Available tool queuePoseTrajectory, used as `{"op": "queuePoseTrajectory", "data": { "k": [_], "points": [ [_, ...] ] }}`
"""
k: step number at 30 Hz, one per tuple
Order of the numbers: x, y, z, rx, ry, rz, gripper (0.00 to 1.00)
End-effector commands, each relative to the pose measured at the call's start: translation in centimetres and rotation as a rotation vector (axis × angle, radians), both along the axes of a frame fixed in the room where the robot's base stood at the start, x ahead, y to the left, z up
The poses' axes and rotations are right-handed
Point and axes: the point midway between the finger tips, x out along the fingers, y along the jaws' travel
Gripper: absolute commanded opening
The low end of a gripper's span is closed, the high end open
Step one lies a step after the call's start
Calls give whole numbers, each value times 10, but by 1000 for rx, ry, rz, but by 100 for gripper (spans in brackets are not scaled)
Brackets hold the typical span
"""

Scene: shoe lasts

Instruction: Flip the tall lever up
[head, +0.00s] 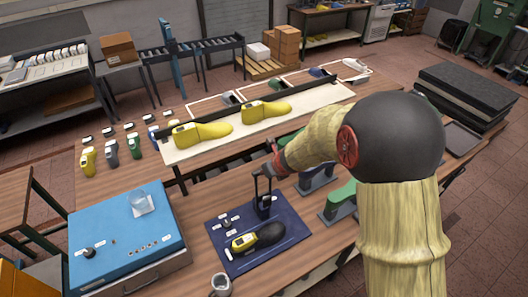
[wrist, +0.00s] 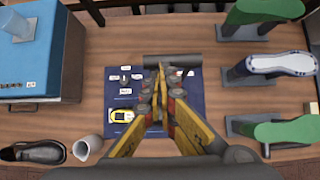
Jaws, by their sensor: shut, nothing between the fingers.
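A dark blue mat (head: 222,263) lies on the wooden bench; it also shows in the wrist view (wrist: 112,106). At its left is a small upright control (head: 227,221) with white labels around it, also in the wrist view (wrist: 125,80).
A yellow and black device (head: 258,237) lies on the near part of the mat. A cup (head: 220,284) stands before it. A blue box (head: 115,231) with a glass (head: 138,200) is left. Green lasts on stands (head: 340,200) are close on the right.

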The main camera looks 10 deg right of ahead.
Motion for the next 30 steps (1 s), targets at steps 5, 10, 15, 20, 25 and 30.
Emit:
{"op": "queuePoseTrajectory", "data": {
  "k": [5,10,15,20,25,30],
  "points": [
    [11,4,24,-1,2,2,0],
    [25,9,50,-1,2,2,0],
    [35,12,63,-1,2,4,0],
    [39,13,71,0,2,1,0],
    [40,13,73,-1,3,1,0],
    [41,13,73,0,3,1,0]
  ]
}}
